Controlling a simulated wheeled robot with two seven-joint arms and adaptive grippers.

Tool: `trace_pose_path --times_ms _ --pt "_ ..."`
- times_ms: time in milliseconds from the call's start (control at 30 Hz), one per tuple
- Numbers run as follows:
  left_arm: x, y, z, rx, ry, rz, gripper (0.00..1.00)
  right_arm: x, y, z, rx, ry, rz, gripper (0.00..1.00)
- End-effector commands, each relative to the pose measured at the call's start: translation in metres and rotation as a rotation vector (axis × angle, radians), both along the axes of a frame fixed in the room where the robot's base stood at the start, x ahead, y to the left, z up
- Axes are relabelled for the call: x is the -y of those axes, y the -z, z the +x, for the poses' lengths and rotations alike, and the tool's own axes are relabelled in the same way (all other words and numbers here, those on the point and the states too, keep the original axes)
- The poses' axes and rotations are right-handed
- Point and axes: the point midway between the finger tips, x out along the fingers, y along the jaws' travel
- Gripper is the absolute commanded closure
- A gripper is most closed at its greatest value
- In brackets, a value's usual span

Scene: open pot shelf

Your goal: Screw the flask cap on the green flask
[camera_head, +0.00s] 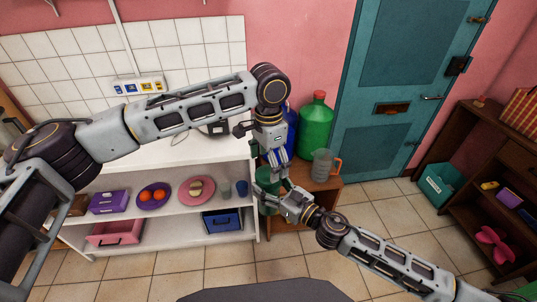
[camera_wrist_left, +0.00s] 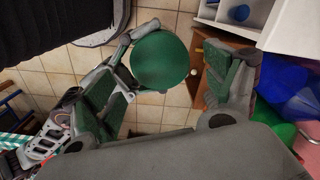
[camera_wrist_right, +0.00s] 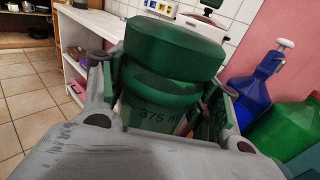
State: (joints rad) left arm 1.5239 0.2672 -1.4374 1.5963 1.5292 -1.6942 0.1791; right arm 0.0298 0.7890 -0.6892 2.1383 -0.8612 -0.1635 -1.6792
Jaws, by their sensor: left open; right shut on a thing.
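The green flask (camera_wrist_right: 150,115), marked 375 ml, stands upright in my right gripper (camera_wrist_right: 160,95), which is shut on its sides. In the head view the flask (camera_head: 267,186) is partly hidden by both grippers. The wide green flask cap (camera_wrist_right: 175,45) sits at the flask's top; I cannot tell whether it is threaded on. In the left wrist view the cap (camera_wrist_left: 160,60) is a round green disc seen from above. My left gripper (camera_head: 277,168) points down above the flask. Its fingers are open on either side of the cap with gaps.
A blue jug (camera_wrist_right: 255,95), a large green bottle (camera_head: 316,125) and a clear measuring jug (camera_head: 322,165) stand close on the wooden cabinet (camera_head: 313,181). The white shelf (camera_head: 165,222) with plates and boxes is at left. The tiled floor in front is clear.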

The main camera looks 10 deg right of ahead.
Motion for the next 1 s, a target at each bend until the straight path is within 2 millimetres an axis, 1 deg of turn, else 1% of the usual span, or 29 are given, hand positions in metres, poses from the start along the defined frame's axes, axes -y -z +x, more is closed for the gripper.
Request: trace_pose_path --times_ms 100,333,500,767,867,1000 --pt "-0.001 0.014 0.0 0.0 0.0 0.001 0.14 0.0 0.0 0.0 0.001 0.0 0.001 1.0" --pt "0.0 0.034 0.0 0.001 -0.001 0.0 0.14 0.0 0.0 0.0 0.001 0.0 0.001 1.0" --pt "0.0 0.039 0.0 0.002 -0.001 -0.001 0.14 0.0 0.0 0.0 0.001 0.0 0.001 1.0" --pt "0.0 0.039 0.0 0.0 -0.001 -0.001 0.14 0.0 0.0 0.0 0.001 0.0 0.001 1.0" --pt "0.0 0.039 0.0 0.0 -0.001 -0.001 0.26 0.0 0.0 0.0 0.001 0.0 0.001 1.0" --pt "0.0 0.039 0.0 0.0 -0.001 -0.001 0.44 0.0 0.0 0.0 0.001 0.0 0.001 1.0"
